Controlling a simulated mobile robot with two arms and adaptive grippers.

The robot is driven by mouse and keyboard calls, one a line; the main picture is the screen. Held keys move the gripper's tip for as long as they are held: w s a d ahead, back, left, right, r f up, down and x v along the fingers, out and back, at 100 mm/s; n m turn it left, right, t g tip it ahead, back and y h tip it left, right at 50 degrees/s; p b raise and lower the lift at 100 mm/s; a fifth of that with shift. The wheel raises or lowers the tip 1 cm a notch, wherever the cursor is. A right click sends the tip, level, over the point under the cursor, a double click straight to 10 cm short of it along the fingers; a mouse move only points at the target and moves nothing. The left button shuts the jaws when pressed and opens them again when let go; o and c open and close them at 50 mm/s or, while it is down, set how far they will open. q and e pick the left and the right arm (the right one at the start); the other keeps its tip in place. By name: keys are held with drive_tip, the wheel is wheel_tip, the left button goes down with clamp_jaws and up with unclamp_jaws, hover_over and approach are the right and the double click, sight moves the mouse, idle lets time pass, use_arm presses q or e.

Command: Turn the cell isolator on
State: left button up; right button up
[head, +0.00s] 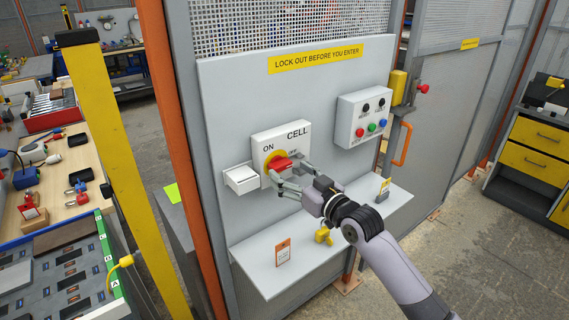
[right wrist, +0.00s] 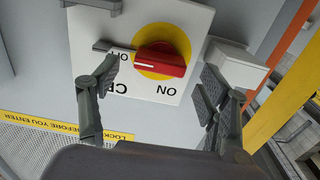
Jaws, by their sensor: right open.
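The cell isolator (head: 295,133) is a white box on the grey panel, marked ON, OFF and CELL. Its red handle (head: 279,163) sits on a yellow disc (head: 268,157). In the right wrist view, the red handle (right wrist: 160,60) lies nearly level, and its white line is at the end towards OFF. My right gripper (head: 284,176) is open in front of the isolator. In the right wrist view its fingers (right wrist: 158,85) stand on either side of the handle, apart from it, with nothing between them. My left gripper is not in view.
A white box (head: 241,179) adjoins the isolator's left. A button box (head: 363,119) is at the right. A yellow padlock (head: 324,236) and an orange-edged tag (head: 283,252) are on the shelf (head: 255,268) below. A yellow post (head: 125,170) and workbench (head: 62,195) are at left.

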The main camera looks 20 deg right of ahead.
sight(284, 168)
drive_tip(key=shift+x, duration=1.5)
drive_tip(key=c, duration=1.2)
drive_tip(key=shift+o, duration=0.2)
